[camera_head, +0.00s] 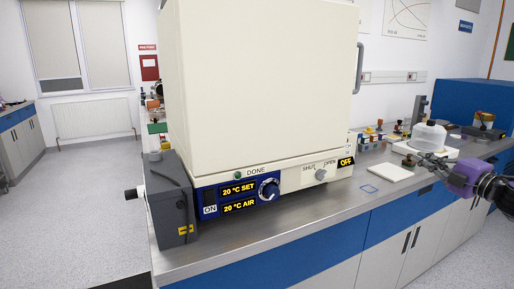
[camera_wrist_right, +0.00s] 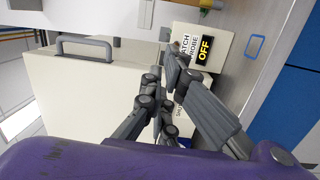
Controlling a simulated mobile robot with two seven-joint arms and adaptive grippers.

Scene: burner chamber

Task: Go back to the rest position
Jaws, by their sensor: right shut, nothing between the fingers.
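My right gripper (camera_head: 424,161) is at the right of the head view, on its purple wrist, over the bench near the glass dome. In the right wrist view its grey fingers (camera_wrist_right: 168,75) are shut and empty, with the chamber front behind them. The large cream chamber (camera_head: 262,80) stands on the bench, its broad front panel closed. Its blue control panel (camera_head: 238,194) reads 20 °C SET and 20 °C AIR, and a display (camera_head: 346,161) reads OFF. The chamber's grey handle also shows in the wrist view (camera_wrist_right: 84,42). My left gripper is not in view.
A clear dome (camera_head: 429,135) and a white plate (camera_head: 391,172) sit close to my right gripper. A blue outlined square (camera_head: 369,189) marks the bench top. A dark grey box (camera_head: 170,200) stands left of the panel. A blue box (camera_head: 475,100) is at the back right.

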